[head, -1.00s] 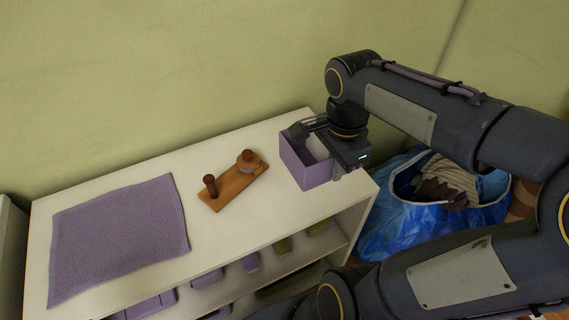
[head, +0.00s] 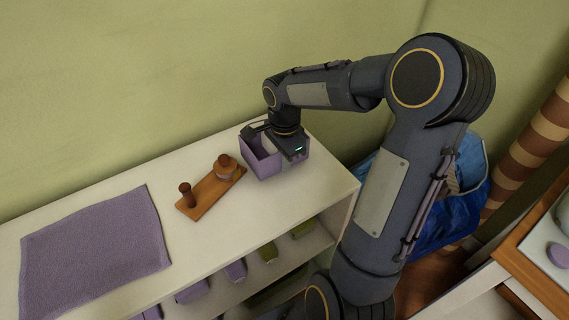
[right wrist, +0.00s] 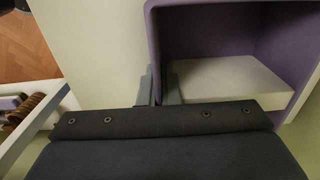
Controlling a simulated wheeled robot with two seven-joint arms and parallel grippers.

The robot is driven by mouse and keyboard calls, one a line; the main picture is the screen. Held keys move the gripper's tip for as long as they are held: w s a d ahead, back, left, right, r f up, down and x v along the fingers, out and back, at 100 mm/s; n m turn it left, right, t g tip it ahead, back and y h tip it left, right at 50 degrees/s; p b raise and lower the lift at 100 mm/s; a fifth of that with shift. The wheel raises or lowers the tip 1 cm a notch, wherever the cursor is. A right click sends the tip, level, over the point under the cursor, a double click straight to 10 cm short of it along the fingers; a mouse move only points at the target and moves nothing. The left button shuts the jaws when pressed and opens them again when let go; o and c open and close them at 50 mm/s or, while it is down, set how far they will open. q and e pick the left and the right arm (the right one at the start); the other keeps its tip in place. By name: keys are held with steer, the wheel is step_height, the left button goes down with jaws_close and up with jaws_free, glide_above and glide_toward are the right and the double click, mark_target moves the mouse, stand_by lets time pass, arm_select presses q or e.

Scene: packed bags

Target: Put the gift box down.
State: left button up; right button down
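The gift box (head: 264,163) looks like an open purple box with a white block or insert inside. It is at the back right of the white shelf unit's top (head: 225,235), upright. I cannot tell whether its base touches the top. My right gripper (head: 270,129) is over it. In the right wrist view, the fingers (right wrist: 160,88) straddle one thin wall of the box (right wrist: 152,35), closed close around it. The wrist housing hides part of the box in the head view. My left gripper is not in view.
A purple cloth (head: 90,255) covers the left of the top. A blue bag (head: 440,225) stands right of the shelf unit. Purple and green items fill the lower shelf.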

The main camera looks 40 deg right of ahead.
steer(key=shift+f, duration=0.55)
steer(key=shift+f, duration=0.15)
steer(key=c, duration=1.6)
jaws_free()
steer(key=shift+c, duration=0.2)
